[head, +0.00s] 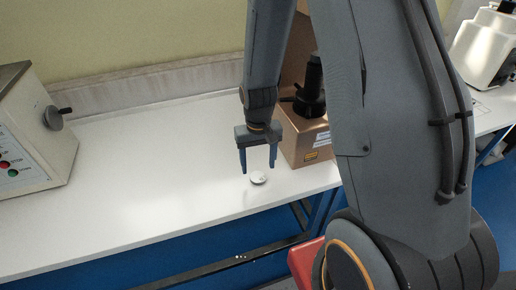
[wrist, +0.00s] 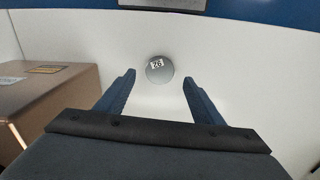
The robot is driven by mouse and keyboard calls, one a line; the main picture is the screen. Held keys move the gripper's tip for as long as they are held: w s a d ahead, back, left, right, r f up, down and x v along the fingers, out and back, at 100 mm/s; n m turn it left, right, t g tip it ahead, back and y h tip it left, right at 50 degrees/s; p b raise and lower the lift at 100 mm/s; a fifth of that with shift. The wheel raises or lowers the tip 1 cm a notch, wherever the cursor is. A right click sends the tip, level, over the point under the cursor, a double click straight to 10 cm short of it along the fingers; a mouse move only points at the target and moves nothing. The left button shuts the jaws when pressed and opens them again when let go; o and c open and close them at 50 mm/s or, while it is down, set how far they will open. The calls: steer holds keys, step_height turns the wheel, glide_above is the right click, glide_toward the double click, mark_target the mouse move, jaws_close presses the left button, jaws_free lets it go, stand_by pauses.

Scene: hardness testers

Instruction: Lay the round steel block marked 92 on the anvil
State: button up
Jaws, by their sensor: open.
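The round steel block (head: 258,178) lies flat on the white bench top, close to its front edge. In the wrist view the block (wrist: 159,70) shows a white label reading 92, upside down. My gripper (head: 258,174) is above the bench with its two blue fingers pointing down. In the wrist view my gripper (wrist: 158,80) is open, and the block shows between and beyond the fingertips, with nothing held. I cannot tell the exact height of the fingertips over the block.
A cream machine with buttons (head: 30,130) stands at the left, and a white machine (head: 484,45) at the far right. The bench (head: 130,180) between is clear.

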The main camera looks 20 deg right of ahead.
mark_target(258, 177)
step_height(258, 177, up, 8)
steer(key=b, duration=0.2)
steer(key=s+r+n+t, duration=0.1)
steer(key=s+r, duration=0.4)
steer(key=s, duration=0.4)
steer(key=shift+s, duration=0.25)
steer(key=shift+r, duration=0.1)
